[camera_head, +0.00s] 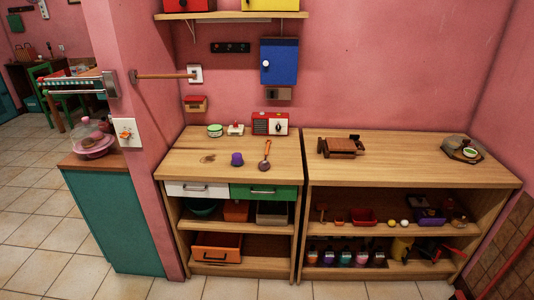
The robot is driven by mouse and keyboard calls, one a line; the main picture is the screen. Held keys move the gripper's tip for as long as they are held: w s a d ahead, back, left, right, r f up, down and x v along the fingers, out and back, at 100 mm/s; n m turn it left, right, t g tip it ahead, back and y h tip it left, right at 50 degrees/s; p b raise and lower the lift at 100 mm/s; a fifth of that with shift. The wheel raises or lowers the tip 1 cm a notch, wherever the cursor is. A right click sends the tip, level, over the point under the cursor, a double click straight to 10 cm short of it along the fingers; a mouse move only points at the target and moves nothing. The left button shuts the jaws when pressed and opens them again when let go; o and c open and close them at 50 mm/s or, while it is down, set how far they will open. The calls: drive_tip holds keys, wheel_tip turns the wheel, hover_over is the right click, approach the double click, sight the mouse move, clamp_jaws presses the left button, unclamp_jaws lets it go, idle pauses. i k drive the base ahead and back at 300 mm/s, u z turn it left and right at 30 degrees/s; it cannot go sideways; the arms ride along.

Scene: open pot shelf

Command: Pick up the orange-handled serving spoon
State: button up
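A spoon with an orange-red handle (267,148) lies on the wooden top of the left cabinet (222,169), right of its middle. Its handle points to the back and its darker bowl end (264,165) points to the front edge. It lies clear of the things around it. My gripper is not in view.
A purple cup (237,159) stands left of the spoon. A red radio (270,123) and a green-and-white round container (215,130) stand behind. A wooden object (341,147) is on the right counter (410,165). Tiled floor lies in front.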

sight(264, 165)
drive_tip(key=z, duration=0.95)
drive_tip(key=i, duration=1.85)
drive_tip(key=u, duration=0.45)
